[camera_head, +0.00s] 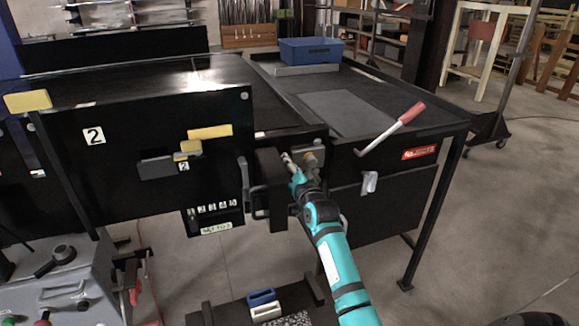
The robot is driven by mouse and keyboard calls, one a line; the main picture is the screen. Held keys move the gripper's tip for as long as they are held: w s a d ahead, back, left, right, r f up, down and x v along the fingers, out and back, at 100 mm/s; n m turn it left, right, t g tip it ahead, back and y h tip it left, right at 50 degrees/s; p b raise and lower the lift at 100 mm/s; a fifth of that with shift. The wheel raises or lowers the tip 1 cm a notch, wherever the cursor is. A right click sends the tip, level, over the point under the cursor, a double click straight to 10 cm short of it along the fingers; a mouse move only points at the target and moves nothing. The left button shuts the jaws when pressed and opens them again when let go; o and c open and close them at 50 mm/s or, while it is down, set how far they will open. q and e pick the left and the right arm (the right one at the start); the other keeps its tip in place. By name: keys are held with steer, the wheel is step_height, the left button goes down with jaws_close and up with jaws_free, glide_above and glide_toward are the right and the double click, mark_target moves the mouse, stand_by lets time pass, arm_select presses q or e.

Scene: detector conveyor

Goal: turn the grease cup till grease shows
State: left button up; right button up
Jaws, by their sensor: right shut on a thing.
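My right arm comes up from the bottom in teal, and my right gripper (290,163) is at the front of the black conveyor frame. It is shut at a small brass-coloured fitting (311,157), which looks like the grease cup, beside a dark box-shaped housing (268,180). The arm and gripper hide part of the fitting, and I cannot make out any grease. My left gripper is not in view.
A lever with a red handle (412,113) sticks out to the right of the fitting. A blue bin (310,50) stands on the black table (400,108) behind. A black panel marked 2 (140,185) stands at left. Open floor lies at right.

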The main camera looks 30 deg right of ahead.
steer(key=o, duration=1.2)
steer(key=shift+c, duration=0.2)
steer(key=v, duration=1.2)
